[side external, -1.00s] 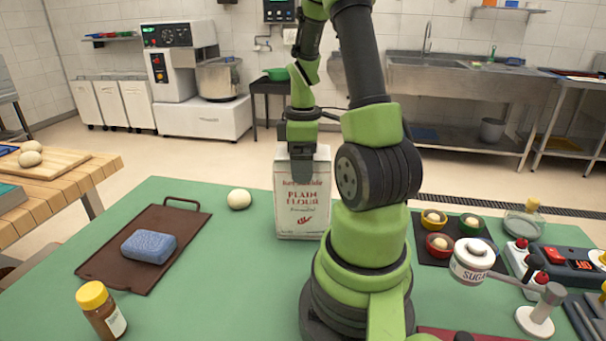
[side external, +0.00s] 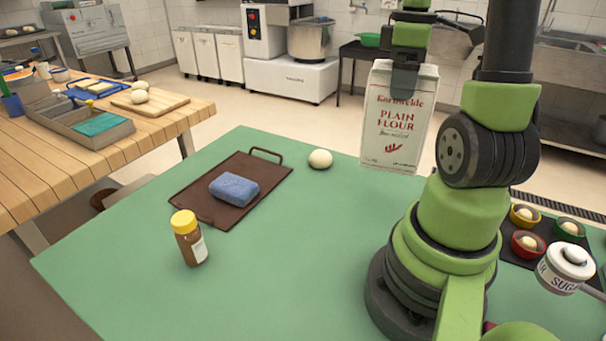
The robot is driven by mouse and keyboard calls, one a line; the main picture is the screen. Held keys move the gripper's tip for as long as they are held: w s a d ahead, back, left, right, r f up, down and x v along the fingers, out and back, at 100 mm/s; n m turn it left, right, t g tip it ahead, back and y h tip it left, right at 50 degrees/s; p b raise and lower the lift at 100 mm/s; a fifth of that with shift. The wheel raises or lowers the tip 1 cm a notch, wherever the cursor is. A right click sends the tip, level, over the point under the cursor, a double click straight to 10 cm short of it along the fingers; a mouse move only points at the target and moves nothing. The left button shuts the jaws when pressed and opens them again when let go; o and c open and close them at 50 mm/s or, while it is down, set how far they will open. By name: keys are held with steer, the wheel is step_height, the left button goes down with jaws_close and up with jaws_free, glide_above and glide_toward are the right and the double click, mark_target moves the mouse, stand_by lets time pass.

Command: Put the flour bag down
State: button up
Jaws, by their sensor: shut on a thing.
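The flour bag (side external: 397,125) is a white box-shaped bag with red "Plain Flour" lettering. My gripper (side external: 405,82) is shut on its top from above. The bag hangs slightly tilted and looks raised above the back edge of the green table (side external: 300,260), with no contact visible under it. The far finger is hidden behind the bag.
A dough ball (side external: 320,159) lies left of the bag. A brown tray (side external: 215,212) with a blue sponge (side external: 234,189) and a yellow-capped jar (side external: 189,238) are further left. Small bowls (side external: 527,243) and a sugar tin (side external: 566,269) are at right.

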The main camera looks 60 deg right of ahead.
steer(key=w+a+n, duration=0.6)
steer(key=a, duration=0.4)
steer(key=w+a+n, duration=0.5)
steer(key=w+a, duration=0.1)
steer(key=a, duration=0.4)
steer(key=s+a+n, duration=0.2)
steer(key=a+n, duration=0.3)
steer(key=a, duration=0.5)
step_height(320, 180, down, 10)
steer(key=shift+r, duration=0.15)
steer(key=o, duration=1.7)
